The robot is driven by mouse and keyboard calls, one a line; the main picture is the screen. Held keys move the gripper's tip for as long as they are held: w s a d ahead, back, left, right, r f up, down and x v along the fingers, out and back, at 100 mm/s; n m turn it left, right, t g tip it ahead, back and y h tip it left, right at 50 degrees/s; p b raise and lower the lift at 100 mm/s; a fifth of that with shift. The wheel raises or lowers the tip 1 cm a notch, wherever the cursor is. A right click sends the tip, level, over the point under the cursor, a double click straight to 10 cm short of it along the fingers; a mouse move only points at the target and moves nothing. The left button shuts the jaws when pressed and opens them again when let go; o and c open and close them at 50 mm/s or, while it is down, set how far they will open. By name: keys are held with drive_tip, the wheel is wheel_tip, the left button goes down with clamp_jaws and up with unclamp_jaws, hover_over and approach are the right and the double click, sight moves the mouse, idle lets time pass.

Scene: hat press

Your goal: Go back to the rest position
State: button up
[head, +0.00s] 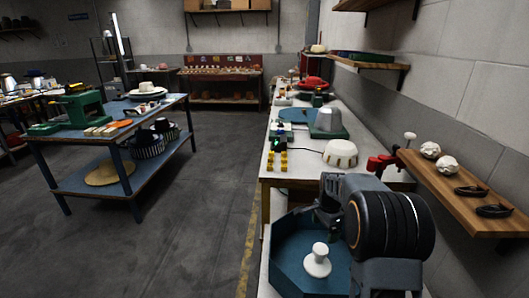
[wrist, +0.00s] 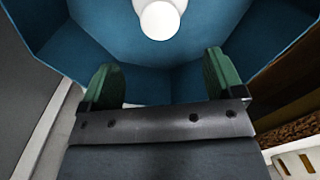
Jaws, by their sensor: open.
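My gripper is open, with its two green fingers (wrist: 160,88) spread apart and nothing between them in the wrist view. Beyond the fingertips is a blue octagonal tray (wrist: 215,75) with a white rounded knob (wrist: 161,20) in it. In the head view the same tray (head: 288,246) sits at the bottom, with the white knob (head: 317,261) standing upright inside. My arm's dark wrist and round joint cover the tray's right side, and the fingertips are hard to make out there.
A long white workbench (head: 290,164) runs away ahead, bearing a cream hat form (head: 340,153) and a grey block on a green base (head: 328,124). A wooden wall shelf (head: 457,191) is close on the right. Open floor (head: 200,215) lies left, before a blue two-tier table (head: 70,150).

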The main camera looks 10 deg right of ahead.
drive_tip(key=s+a+r+n+t+p, duration=0.1)
drive_tip(key=s+a+r+n+p, duration=0.4)
drive_tip(key=s+r, duration=0.5)
drive_tip(key=s+a+r+n+t+p, duration=0.2)
drive_tip(key=s+a+r+n+p, duration=0.3)
drive_tip(key=s+r+n, duration=0.4)
drive_tip(key=s+a+n, duration=0.1)
drive_tip(key=s, duration=0.2)
drive_tip(key=shift+r+n+t+p, duration=0.3)
drive_tip(key=shift+r+p, duration=0.05)
drive_tip(key=shift+p, duration=0.05)
